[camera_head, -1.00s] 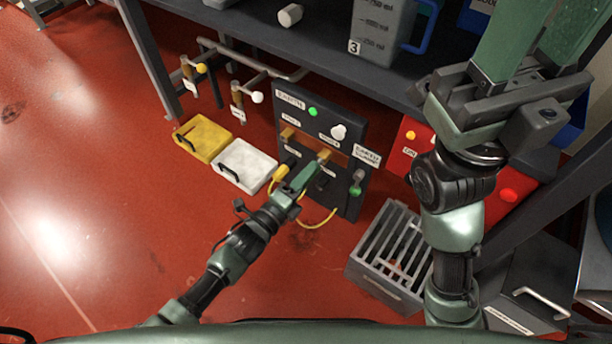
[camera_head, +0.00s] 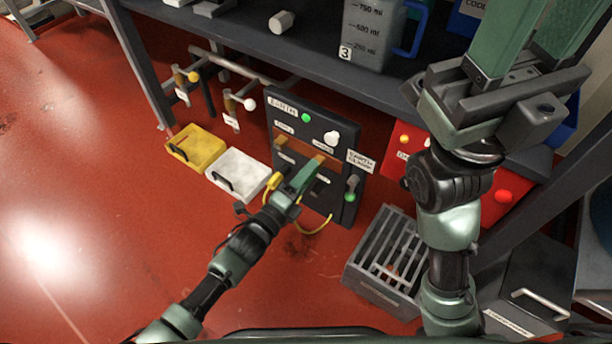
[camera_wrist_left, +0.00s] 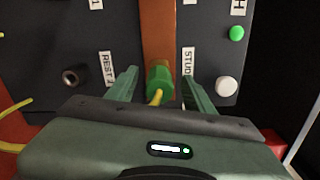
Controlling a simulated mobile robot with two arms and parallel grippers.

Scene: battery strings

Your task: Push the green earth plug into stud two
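The green plug (camera_wrist_left: 160,80) sits upright against the copper bar (camera_wrist_left: 158,25) in the left wrist view, a yellow cable at its near end. A label beside it reads STUD; its number is hidden. My left gripper (camera_wrist_left: 161,88) is open, one finger on each side of the plug, with narrow gaps. In the head view my left gripper (camera_head: 302,178) is at the front of the dark earth panel (camera_head: 345,212) and covers the plug. How deep the plug sits cannot be told. My right gripper (camera_head: 545,30) is raised at the right, open and empty.
An empty socket (camera_wrist_left: 72,76) labelled REST 1 is beside the bar. A white knob (camera_head: 331,138) and an earth clamp (camera_head: 351,186) are on the panel. A slatted grey crate (camera_head: 385,262) stands right of it; yellow (camera_head: 196,146) and white boxes (camera_head: 238,173) stand left.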

